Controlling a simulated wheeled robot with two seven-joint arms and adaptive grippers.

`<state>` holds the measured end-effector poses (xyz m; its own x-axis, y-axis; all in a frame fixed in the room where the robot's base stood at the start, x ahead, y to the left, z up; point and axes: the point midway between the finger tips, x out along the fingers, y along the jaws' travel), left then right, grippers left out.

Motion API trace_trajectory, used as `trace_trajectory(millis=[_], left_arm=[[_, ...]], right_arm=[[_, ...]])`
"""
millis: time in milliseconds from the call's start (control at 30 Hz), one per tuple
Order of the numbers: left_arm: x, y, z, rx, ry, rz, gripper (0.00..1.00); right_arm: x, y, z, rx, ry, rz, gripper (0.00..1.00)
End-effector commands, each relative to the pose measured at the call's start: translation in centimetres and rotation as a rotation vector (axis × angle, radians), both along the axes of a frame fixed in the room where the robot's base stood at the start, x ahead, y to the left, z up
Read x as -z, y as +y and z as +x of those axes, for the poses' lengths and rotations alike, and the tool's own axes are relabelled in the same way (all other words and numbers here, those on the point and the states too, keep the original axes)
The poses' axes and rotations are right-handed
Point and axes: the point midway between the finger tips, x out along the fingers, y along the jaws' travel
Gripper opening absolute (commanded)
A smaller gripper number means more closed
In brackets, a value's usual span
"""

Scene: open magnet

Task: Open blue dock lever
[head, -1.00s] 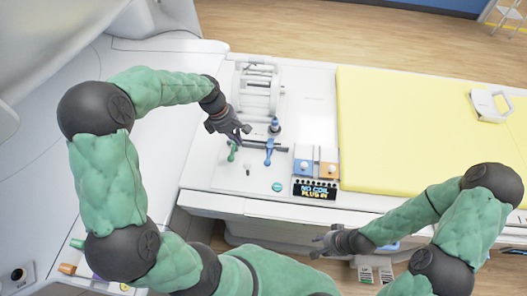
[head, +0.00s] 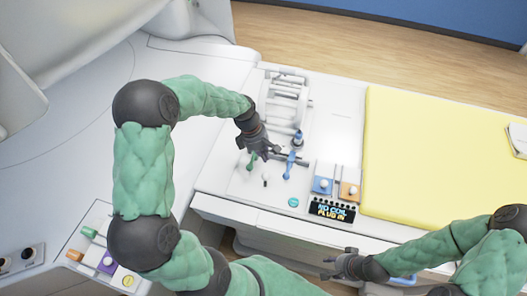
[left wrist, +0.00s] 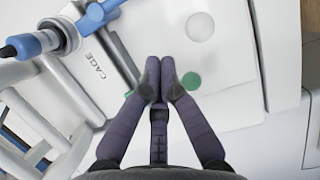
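My left gripper (head: 270,152) is over the bar between the two levers, nearer the blue one, with no clear contact. In the left wrist view its fingers (left wrist: 160,78) are together and nothing shows between them. A blue cylindrical handle (left wrist: 32,44) beside the word CAGE is at upper left there. A green round part (left wrist: 190,80) is partly behind the fingers. My right gripper (head: 343,265) is low in front of the table, its fingers unclear.
A white frame with rollers (head: 287,100) stands behind the levers. Blue (head: 322,182) and orange (head: 349,190) blocks with white knobs and a NO COIL PLUG IN display (head: 331,211) are to the right. A yellow pad (head: 430,150) covers the table's right side.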

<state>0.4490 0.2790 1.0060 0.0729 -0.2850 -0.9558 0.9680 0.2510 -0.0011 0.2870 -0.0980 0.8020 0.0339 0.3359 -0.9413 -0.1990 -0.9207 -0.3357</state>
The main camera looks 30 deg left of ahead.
Motion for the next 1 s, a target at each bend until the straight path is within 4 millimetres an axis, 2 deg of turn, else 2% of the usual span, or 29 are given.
trace_trajectory(millis=[33, 267, 400, 533, 1000], left_arm=[[1.2, -0.3, 0.0, 0.002, 0.003, -0.001, 0.00], [5.1, -1.5, 0.4, 0.002, 0.002, 0.000, 0.00], [5.4, -3.5, 0.9, 0.005, -0.001, 0.000, 0.00], [5.6, -4.7, 1.2, 0.003, -0.002, 0.000, 0.00], [5.6, -5.3, 1.4, 0.000, -0.001, 0.000, 0.00]], right_arm=[[0.3, 0.0, 0.0, 0.000, 0.000, 0.000, 0.40], [0.9, 0.0, 0.0, 0.000, 0.000, 0.000, 0.40], [0.9, 0.0, 0.0, 0.000, 0.000, 0.000, 0.40], [1.0, 0.0, 0.0, 0.000, 0.000, 0.000, 0.40], [1.0, 0.0, 0.0, 0.000, 0.000, 0.000, 0.40]])
